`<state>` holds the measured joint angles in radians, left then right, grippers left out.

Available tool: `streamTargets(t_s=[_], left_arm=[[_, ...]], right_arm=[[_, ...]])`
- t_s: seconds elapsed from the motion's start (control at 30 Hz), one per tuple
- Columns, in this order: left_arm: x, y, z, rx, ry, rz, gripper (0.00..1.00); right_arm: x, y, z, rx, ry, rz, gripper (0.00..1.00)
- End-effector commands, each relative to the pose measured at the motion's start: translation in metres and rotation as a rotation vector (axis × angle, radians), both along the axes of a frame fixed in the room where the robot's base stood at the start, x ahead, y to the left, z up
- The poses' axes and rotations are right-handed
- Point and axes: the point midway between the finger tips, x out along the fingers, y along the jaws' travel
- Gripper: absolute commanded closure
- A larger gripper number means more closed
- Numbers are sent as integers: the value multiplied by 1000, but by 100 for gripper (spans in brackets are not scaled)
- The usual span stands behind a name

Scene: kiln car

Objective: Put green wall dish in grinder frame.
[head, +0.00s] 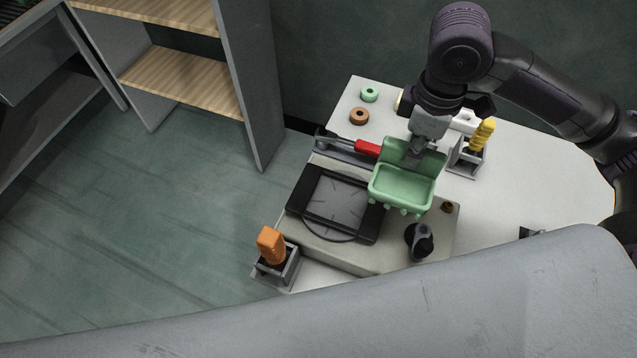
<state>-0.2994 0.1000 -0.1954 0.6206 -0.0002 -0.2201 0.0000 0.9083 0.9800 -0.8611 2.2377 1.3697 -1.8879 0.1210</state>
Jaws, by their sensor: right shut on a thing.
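The green wall dish (403,190) is a pale green tray with a raised back wall and several small pegs along its lower edge. My right gripper (420,150) is shut on its back wall, and its fingertips are partly hidden there. The dish shows over the right part of the grinder; I cannot tell whether it touches anything below. The grinder frame (364,225) is a black square frame around a grey round plate with dark radial lines, on a beige base. It lies just left of the dish and looks empty. My left gripper is not in view.
A red-handled tool (366,148) lies behind the frame. Green (369,93) and brown (359,116) rings lie at the back left. A yellow-handled item (483,133) and an orange one (269,243) stand in holders. A black knob (419,240) stands front right.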

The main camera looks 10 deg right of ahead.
Motion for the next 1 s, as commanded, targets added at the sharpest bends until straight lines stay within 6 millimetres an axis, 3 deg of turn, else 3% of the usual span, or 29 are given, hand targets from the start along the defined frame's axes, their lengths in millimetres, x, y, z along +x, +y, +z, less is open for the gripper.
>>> streamTargets(t_s=[0.27, 0.5, 0.7, 1.0], left_arm=[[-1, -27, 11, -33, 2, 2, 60], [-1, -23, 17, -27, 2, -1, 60], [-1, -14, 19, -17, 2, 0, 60], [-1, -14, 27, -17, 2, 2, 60]], right_arm=[[23, 54, -32, 4, 2, 3, 100], [42, 93, -59, 3, 1, 1, 100], [46, 101, -70, -1, 1, 0, 100], [46, 100, -106, -1, -1, 1, 100]])
